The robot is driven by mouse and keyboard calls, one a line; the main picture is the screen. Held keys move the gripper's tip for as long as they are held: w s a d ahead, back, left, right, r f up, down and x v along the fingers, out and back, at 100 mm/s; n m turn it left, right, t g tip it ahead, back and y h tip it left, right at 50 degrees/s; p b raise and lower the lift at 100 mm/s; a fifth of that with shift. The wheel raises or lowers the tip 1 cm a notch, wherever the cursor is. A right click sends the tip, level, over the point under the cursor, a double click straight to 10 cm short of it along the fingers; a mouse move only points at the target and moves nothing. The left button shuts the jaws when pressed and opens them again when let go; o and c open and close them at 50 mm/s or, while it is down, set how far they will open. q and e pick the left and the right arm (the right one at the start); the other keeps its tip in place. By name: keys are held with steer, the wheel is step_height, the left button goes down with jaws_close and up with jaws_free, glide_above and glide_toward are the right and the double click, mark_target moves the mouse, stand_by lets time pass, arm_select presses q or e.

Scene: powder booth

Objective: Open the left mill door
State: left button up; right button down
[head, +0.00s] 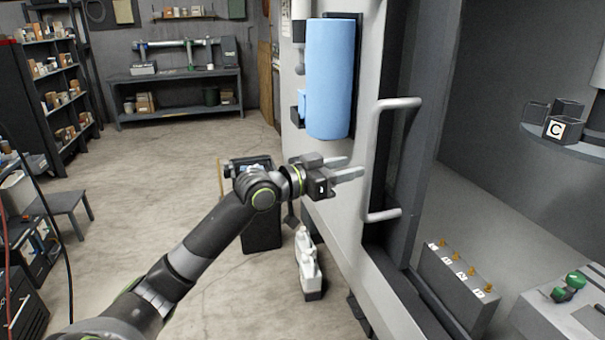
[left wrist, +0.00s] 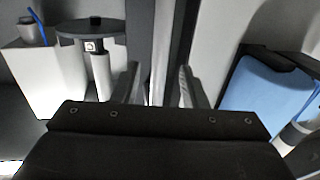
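The door handle (head: 376,160) is a pale grey upright bar, bent at both ends, on the dark-edged door (head: 422,150) of the grey machine. Whether the space right of the dark edge is glass or an opening, I cannot tell. My left gripper (head: 356,167) is just left of the handle's middle, fingers pointing at it, with no clear contact. In the left wrist view its two fingers (left wrist: 158,82) stand apart, and a pale upright strip shows between them, perhaps the handle. My right gripper is out of view.
A blue roll (head: 330,78) hangs on the machine's front, left of the handle. Inside are a grey block with several brass-coloured pegs (head: 458,280) and a round shelf with dark cubes (head: 570,143). White bottles (head: 308,262) stand below my gripper. Open floor (head: 170,180) lies left.

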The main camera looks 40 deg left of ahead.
arm_select(q)
steer(key=p+v, duration=0.5)
steer(key=v, duration=0.5)
steer(key=shift+s, duration=0.4)
steer(key=shift+a, duration=0.15)
